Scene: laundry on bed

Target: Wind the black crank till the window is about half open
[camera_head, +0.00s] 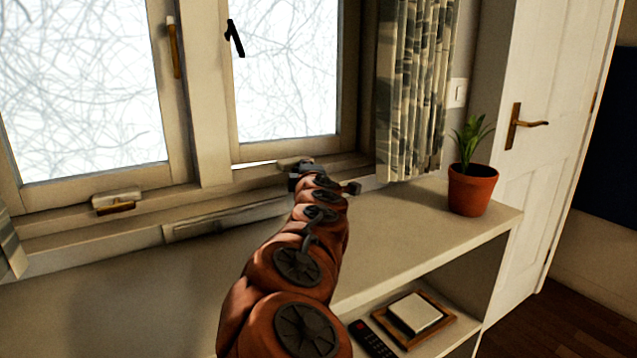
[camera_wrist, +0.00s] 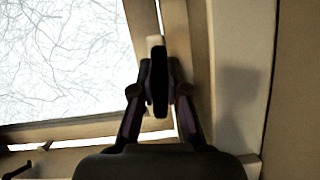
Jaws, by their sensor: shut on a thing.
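The right window (camera_head: 288,70) has a thin bright gap along its bottom edge. It looks slightly open, and its pane (camera_wrist: 65,65) fills the left of the wrist view. My gripper (camera_head: 303,172) is at the sill below this window. In the wrist view my gripper (camera_wrist: 159,92) is shut, with its fingers on both sides of the black crank (camera_wrist: 160,75). A pale crank base (camera_wrist: 155,42) shows just beyond it. In the head view my arm and gripper hide most of the crank.
A black window handle (camera_head: 234,38) is on the right window's left side. A potted plant (camera_head: 471,188) and a patterned curtain (camera_head: 413,90) stand to the right. The shelf top (camera_head: 400,225) is mostly clear.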

